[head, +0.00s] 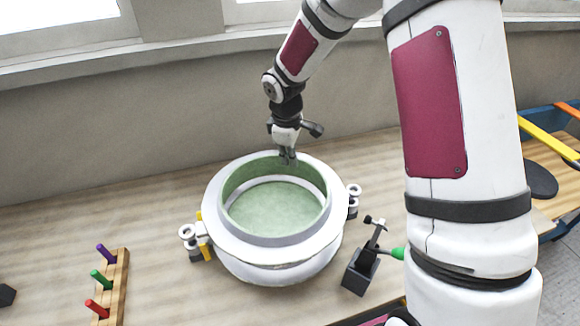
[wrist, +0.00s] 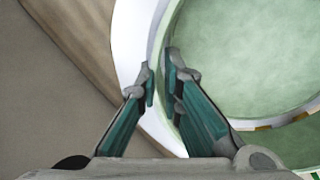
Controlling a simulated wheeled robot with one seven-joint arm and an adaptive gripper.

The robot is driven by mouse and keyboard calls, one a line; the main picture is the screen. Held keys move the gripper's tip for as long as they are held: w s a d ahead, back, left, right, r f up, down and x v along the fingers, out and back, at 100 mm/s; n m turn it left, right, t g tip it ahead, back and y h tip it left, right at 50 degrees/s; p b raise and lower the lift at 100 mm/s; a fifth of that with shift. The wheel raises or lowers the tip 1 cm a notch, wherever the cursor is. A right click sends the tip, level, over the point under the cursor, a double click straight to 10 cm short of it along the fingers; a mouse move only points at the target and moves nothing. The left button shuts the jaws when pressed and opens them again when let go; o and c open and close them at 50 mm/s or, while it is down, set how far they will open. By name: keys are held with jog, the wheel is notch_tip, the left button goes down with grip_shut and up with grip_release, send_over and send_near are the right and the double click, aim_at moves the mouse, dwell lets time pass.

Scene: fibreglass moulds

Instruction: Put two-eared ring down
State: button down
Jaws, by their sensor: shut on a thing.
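The two-eared ring (head: 238,244) is a wide white ring with a pale green inner wall. It looks level over a round white mould body (head: 268,273), with a green floor (head: 275,210) showing through its opening. I cannot tell whether ring and body touch all round. Round ear-like fittings stand at the left (head: 187,232) and right (head: 354,190) sides. My gripper (head: 287,158) points down at the ring's far rim, shut on its upright wall. In the wrist view, the fingers (wrist: 161,78) lie either side of that wall, with the white flange (wrist: 132,45) to the left.
A wooden rack (head: 112,290) with purple, green and red pegs stands at front left. A dark block with a small clamp-like fitting (head: 360,270) stands close to the mould's right front. The wall is behind.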

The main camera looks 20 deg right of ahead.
jog(key=shift+f, duration=1.7)
jog(key=c, duration=1.7)
grip_release()
jog(key=shift+f, duration=0.1)
notch_tip(320, 180, up, 12)
jog(key=s+a, duration=0.1)
jog(key=s, duration=0.1)
jog(key=s+d+r+m+t, duration=0.2)
jog(key=s+r+m, duration=0.3)
jog(key=s+r, duration=0.9)
jog(key=shift+s+a+r+m+t+y, duration=0.25)
jog(key=shift+s+m, duration=0.7)
jog(key=shift+s, duration=1.5)
jog(key=shift+s+a+r+m+t+y, duration=0.25)
jog(key=shift+s+m, duration=0.75)
jog(key=shift+s, duration=1.4)
jog(key=shift+s+d+r+m+t+y, duration=0.1)
jog(key=shift+s+r+m+t, duration=0.6)
jog(key=shift+s, duration=1.75)
